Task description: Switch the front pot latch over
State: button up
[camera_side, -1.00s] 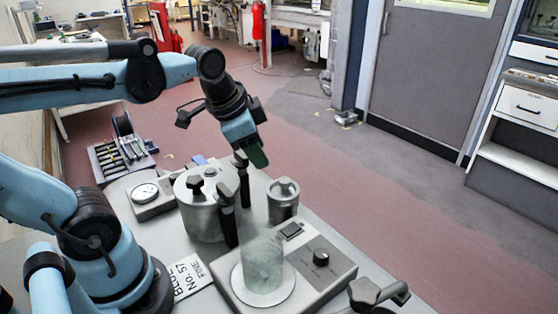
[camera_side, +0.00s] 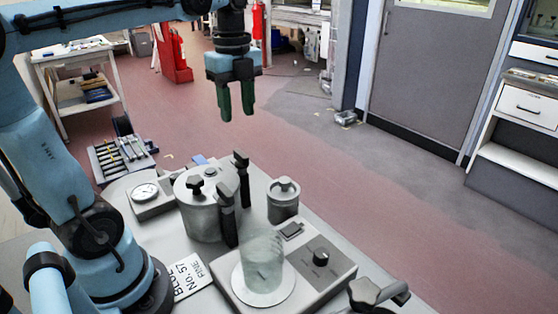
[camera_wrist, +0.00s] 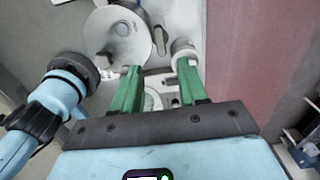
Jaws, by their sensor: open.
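The grey metal pot (camera_side: 200,222) stands on the bench with a black knob on its lid. Two black latches are at its right side in the side view: the front latch (camera_side: 229,217) nearer the camera and the rear latch (camera_side: 241,182) behind it. Both levers stand upright. My gripper (camera_side: 236,108) is open and empty, green fingers pointing down, raised well above the bench and apart from the latches. In the wrist view the pot's lid (camera_wrist: 128,48) lies beyond the left finger of my gripper (camera_wrist: 160,78). I cannot tell there which latch is which.
A glass beaker (camera_side: 263,262) stands on the stirrer (camera_side: 318,272) in front of the pot. A lidded canister (camera_side: 283,205) is close to the right. A dial gauge (camera_side: 146,193) and a tool tray (camera_side: 122,158) are to the left. Space around my gripper is clear.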

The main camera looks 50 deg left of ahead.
aim_at(241, 153)
notch_tip(241, 153, down, 10)
jog(key=shift+r, duration=0.1)
dwell(0.4)
grip_shut()
